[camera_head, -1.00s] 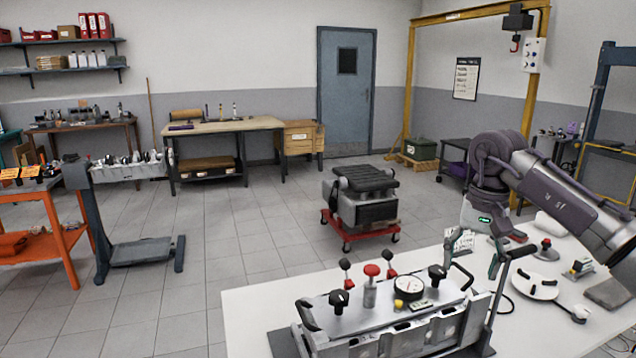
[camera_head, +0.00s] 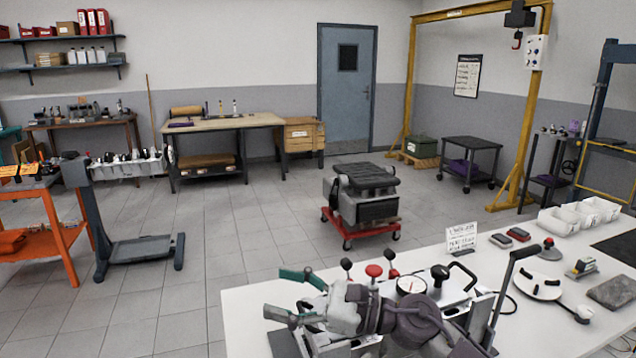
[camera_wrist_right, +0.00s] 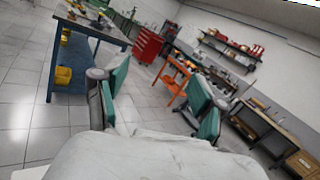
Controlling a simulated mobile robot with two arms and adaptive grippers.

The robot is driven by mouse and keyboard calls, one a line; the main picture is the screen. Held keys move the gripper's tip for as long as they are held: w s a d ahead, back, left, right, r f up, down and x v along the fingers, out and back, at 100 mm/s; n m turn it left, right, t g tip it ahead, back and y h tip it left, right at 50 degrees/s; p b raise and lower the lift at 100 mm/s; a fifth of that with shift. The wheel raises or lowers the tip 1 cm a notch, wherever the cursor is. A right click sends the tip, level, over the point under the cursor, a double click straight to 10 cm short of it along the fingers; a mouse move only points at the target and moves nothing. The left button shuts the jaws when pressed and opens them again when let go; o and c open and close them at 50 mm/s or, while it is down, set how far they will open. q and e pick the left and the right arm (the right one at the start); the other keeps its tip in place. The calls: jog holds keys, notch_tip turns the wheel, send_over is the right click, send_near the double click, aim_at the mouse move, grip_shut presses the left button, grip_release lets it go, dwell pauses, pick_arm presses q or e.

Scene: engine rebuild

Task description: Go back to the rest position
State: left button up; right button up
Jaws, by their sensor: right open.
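My right gripper (camera_head: 287,296) is in the lower middle of the head view, its green-padded fingers spread apart and pointing left. Nothing is between them. It hangs in front of a metal test fixture (camera_head: 452,291) on the white table and hides much of it. The fixture's gauge (camera_head: 411,285) and red knob (camera_head: 374,270) still show. In the right wrist view the gripper (camera_wrist_right: 160,100) is open and empty, with open floor beyond the fingers. My left gripper is not in view.
The white table (camera_head: 255,295) holds a sign (camera_head: 461,237), white bins (camera_head: 578,216) and a round white plate (camera_head: 538,285) at right. An engine on a red dolly (camera_head: 360,230) stands on the floor behind. An orange cart (camera_head: 50,235) is at left.

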jog(key=w+d+f+m+t+h, duration=0.1)
jog(key=d+m+t+h, duration=0.35)
jog(key=m+t, duration=0.6)
jog(key=w+d+f+m+t+h, duration=0.15)
jog(key=d+m+t+h, duration=0.35)
jog(key=m, duration=1.1)
jog(key=s+d+f+m+g+h, duration=0.2)
jog(key=s+d+f+m+h, duration=0.15)
jog(key=d+f+m, duration=0.35)
jog(key=s+d+f+m+g+h, duration=0.2)
jog(key=d+f+m+h, duration=0.25)
jog(key=f+m, duration=0.4)
jog(key=s+d+f+m+g, duration=0.25)
jog(key=s+f+g, duration=0.2)
jog(key=s, duration=0.35)
jog(key=s+d+f+m+g+h, duration=0.1)
jog(key=s+f+m+g, duration=0.3)
jog(key=s, duration=0.5)
jog(key=s+d+f+m+g, duration=0.2)
jog(key=s+f+m+g, duration=0.15)
jog(key=s+f, duration=0.35)
notch_tip(320, 180, down, 22)
jog(key=s, duration=0.2)
jog(key=s+d+f+g, duration=0.2)
jog(key=s+f, duration=1.5)
jog(key=f, duration=0.1)
jog(key=shift+d+f, duration=0.2)
jog(key=shift+d, duration=0.05)
